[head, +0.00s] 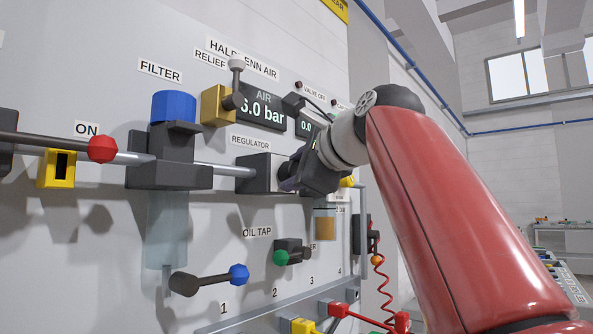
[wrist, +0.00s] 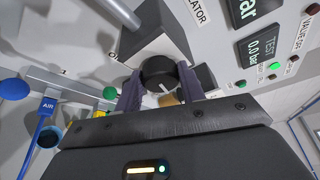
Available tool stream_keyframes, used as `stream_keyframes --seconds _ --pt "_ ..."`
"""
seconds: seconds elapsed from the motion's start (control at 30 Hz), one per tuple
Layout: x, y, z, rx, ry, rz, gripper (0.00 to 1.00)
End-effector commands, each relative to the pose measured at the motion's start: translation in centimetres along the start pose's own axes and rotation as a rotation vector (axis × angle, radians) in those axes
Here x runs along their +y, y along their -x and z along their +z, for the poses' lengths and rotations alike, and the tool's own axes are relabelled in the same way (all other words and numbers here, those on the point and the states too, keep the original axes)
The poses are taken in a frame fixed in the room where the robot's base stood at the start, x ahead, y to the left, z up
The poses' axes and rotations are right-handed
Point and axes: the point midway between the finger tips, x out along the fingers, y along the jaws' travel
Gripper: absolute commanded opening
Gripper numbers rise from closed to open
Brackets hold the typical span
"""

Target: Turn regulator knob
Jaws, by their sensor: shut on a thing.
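The regulator block (head: 262,173) is a grey box on the wall panel under a REGULATOR label, on a horizontal pipe. Its round black knob with a white pointer mark shows in the wrist view (wrist: 158,80). My gripper (wrist: 160,92) is shut on the knob, with a purple-grey finger on each side of it. In the head view my gripper (head: 291,175) reaches the front of the regulator block and hides the knob there. The air display (head: 262,110) above reads about 6.0 bar, its first digit partly covered by the relief valve.
Left of the regulator are a blue-topped filter (head: 173,108), a red ball lever (head: 102,149) and a yellow relief valve (head: 217,105). Below are a green oil tap knob (head: 281,257) and a blue-ended lever (head: 238,274). A second display (wrist: 262,50) reads 0.0 bar. A red coiled hose (head: 383,285) hangs at right.

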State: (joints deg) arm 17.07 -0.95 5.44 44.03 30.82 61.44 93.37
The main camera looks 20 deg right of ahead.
Motion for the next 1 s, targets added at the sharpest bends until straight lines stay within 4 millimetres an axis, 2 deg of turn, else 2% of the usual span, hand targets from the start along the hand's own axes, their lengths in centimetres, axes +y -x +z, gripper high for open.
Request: stream_keyframes --seconds 0.4,0.43,0.6,0.87,1.0 --pt "0.1 -0.1 0.0 -0.002 -0.008 0.005 0.16" --pt "0.1 -0.1 0.0 -0.002 -0.008 0.005 0.41" --pt "0.1 -0.1 0.0 -0.001 -0.008 0.005 0.61" --pt "0.0 0.1 0.0 -0.001 -0.007 0.003 0.61" --pt "0.0 1.2 0.0 0.001 -0.006 0.001 0.61"
